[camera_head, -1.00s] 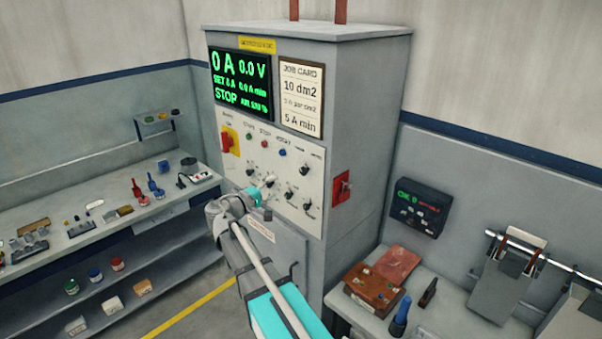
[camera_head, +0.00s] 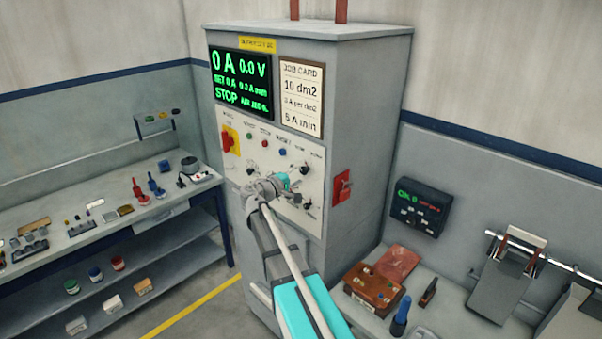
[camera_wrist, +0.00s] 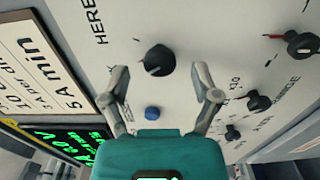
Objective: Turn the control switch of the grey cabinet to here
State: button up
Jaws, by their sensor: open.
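The grey cabinet (camera_head: 368,130) stands in the middle of the head view, its pale control panel (camera_head: 232,185) facing my arm. In the wrist view a black rotary knob (camera_wrist: 158,59) sits on the panel, with lettering reading HERE (camera_wrist: 90,20) to its upper left. A small white mark shows near the knob's edge. My gripper (camera_wrist: 162,77) is open, one finger to each side just below the knob in the picture; I see no contact. In the head view my gripper (camera_head: 280,183) is in front of the lower panel and hides part of it.
A blue button (camera_wrist: 152,113) lies between my fingers in the wrist view. Other black knobs (camera_wrist: 258,100) are to the right. The cabinet carries a lit display (camera_head: 240,83), a job card (camera_head: 301,97) and a red side switch (camera_head: 343,187). Benches flank the cabinet.

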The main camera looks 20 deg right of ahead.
jog(key=shift+x, duration=1.4)
